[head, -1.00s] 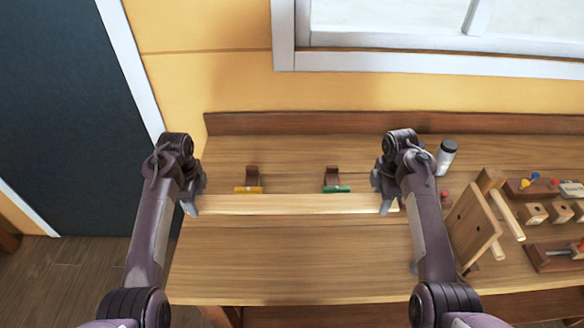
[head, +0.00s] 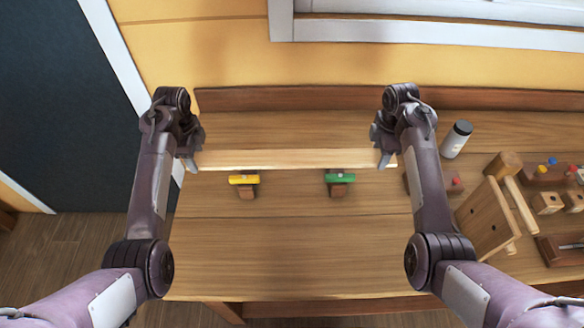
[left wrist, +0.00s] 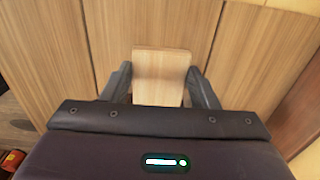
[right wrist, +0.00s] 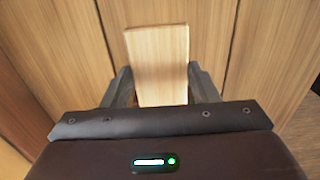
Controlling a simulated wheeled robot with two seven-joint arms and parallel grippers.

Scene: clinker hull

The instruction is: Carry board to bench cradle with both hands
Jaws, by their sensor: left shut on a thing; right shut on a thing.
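The long pale board (head: 290,160) is held level across the bench in the head view, one end in each gripper. My left gripper (head: 190,158) is shut on its left end, which also shows between the fingers in the left wrist view (left wrist: 160,75). My right gripper (head: 384,156) is shut on its right end, also seen in the right wrist view (right wrist: 158,65). The bench cradle shows as two brown supports, one with a yellow piece (head: 243,180) and one with a green piece (head: 340,178). The board appears just behind these pieces, hiding the supports' rear parts; its height above them is unclear.
The wooden bench (head: 290,245) is clear in front. To the right are a grey bottle with a dark cap (head: 457,138), a mallet (head: 510,185), an upright wooden plate (head: 485,218) and small blocks (head: 547,202). A wall and window lie behind.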

